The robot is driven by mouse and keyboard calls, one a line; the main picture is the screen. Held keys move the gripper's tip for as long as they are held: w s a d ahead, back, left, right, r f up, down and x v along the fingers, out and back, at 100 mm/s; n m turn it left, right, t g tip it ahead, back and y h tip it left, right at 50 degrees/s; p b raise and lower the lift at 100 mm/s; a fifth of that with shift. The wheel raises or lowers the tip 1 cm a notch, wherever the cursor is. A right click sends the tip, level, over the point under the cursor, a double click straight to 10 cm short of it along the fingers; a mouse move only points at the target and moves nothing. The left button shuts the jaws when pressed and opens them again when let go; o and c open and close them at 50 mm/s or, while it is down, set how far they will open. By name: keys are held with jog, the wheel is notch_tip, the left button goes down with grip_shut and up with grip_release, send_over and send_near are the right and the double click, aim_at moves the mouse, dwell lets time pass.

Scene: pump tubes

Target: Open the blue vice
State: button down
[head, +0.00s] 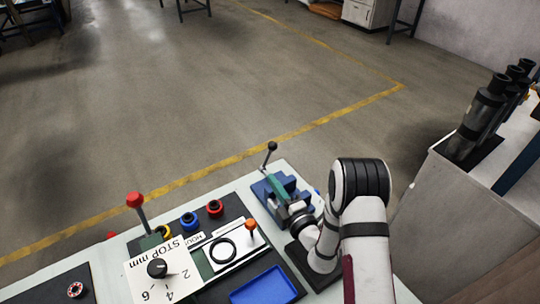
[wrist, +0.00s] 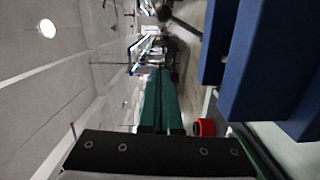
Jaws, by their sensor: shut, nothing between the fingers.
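The blue vice (head: 262,190) stands near the far right edge of the bench. Its lever with a black ball knob (head: 271,147) rises at the far side. In the wrist view, blue blocks of the vice (wrist: 270,70) fill the right side, and a dark knob (wrist: 163,13) shows at the top. My gripper (head: 268,180) reaches over the vice, its green fingers pointing towards the lever. In the wrist view, the fingers (wrist: 160,78) are together and empty, apart from the knob. Whether the vice jaws are open is hidden.
Black tubes (head: 480,118) stand at right.

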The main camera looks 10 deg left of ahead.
aim_at(271, 149)
jog(key=w+a, duration=0.1)
jog(key=w, duration=0.2)
jog(key=w+a, duration=0.1)
jog(key=w, duration=0.3)
jog(key=w+a, duration=0.1)
jog(key=w, duration=0.2)
jog(key=shift+w+a+f, duration=0.2)
jog(key=shift+w+a, duration=0.15)
jog(key=shift+a, duration=0.05)
jog(key=m, duration=0.2)
jog(key=w+d+m, duration=0.1)
jog(key=m, duration=0.1)
jog(key=shift+w+d+f+g, duration=0.1)
jog(key=shift+d+f+g, duration=0.05)
jog(key=shift+g, duration=0.15)
jog(key=m, duration=0.2)
jog(key=w+d+m, duration=0.1)
jog(key=m, duration=0.1)
jog(key=shift+f, duration=0.25)
